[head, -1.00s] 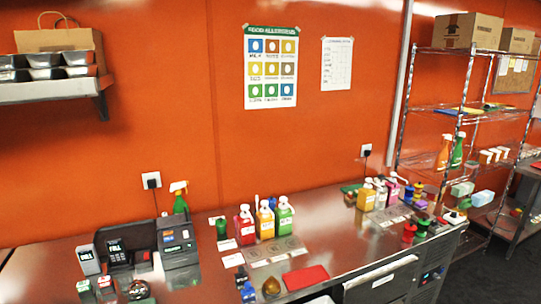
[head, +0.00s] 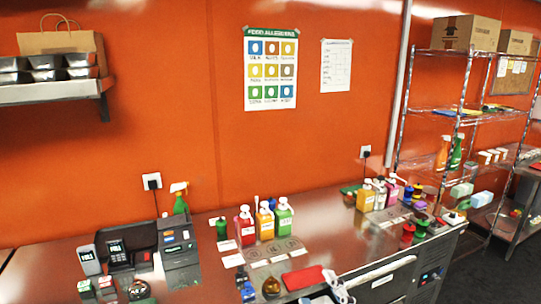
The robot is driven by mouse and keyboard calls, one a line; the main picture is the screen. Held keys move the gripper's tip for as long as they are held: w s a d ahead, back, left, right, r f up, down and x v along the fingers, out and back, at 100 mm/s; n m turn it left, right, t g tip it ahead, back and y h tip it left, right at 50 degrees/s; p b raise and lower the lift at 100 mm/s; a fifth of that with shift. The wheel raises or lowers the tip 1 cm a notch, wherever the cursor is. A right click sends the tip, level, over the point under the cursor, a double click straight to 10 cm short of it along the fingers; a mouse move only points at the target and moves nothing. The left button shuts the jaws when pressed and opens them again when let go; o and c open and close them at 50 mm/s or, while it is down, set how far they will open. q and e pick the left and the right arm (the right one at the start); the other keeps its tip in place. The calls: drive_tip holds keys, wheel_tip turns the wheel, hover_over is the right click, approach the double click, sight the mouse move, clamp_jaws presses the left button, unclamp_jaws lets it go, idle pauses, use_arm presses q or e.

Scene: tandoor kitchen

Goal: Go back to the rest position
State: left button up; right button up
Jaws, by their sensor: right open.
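My left gripper is not in view.
On the steel counter (head: 330,220) stand red, yellow and green bottles (head: 265,222), a card terminal (head: 119,255) and a register (head: 178,255). More bottles (head: 380,194) stand at the right. A wire shelf (head: 465,110) stands beyond. The counter's middle is fairly clear.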

drive_tip(key=s+d+f+m+g+h, duration=0.25)
drive_tip(key=d+f+m+h, duration=0.25)
drive_tip(key=d+f+m, duration=0.25)
drive_tip(key=s+d+f+m+g+h, duration=0.1)
drive_tip(key=s+d+f+m+g, duration=0.35)
drive_tip(key=s+f+g, duration=0.5)
drive_tip(key=s+a+f+m+g+y, duration=0.1)
drive_tip(key=s+f+g, duration=0.1)
drive_tip(key=s+f, duration=0.35)
drive_tip(key=s+a+f+g, duration=0.1)
drive_tip(key=s+f, duration=0.2)
drive_tip(key=s, duration=0.5)
wheel_tip(320, 180, down, 39)
drive_tip(key=s+g+b, duration=0.2)
drive_tip(key=b, duration=1)
drive_tip(key=s+d+f+b, duration=0.1)
drive_tip(key=s+f+b, duration=0.4)
drive_tip(key=s+f, duration=0.3)
drive_tip(key=s+d+f+b, duration=0.2)
drive_tip(key=s+f+b, duration=0.3)
drive_tip(key=f, duration=1.2)
drive_tip(key=s, duration=0.3)
drive_tip(key=shift+s+d+g, duration=0.2)
drive_tip(key=shift+s+g, duration=0.1)
drive_tip(key=shift+g, duration=0.1)
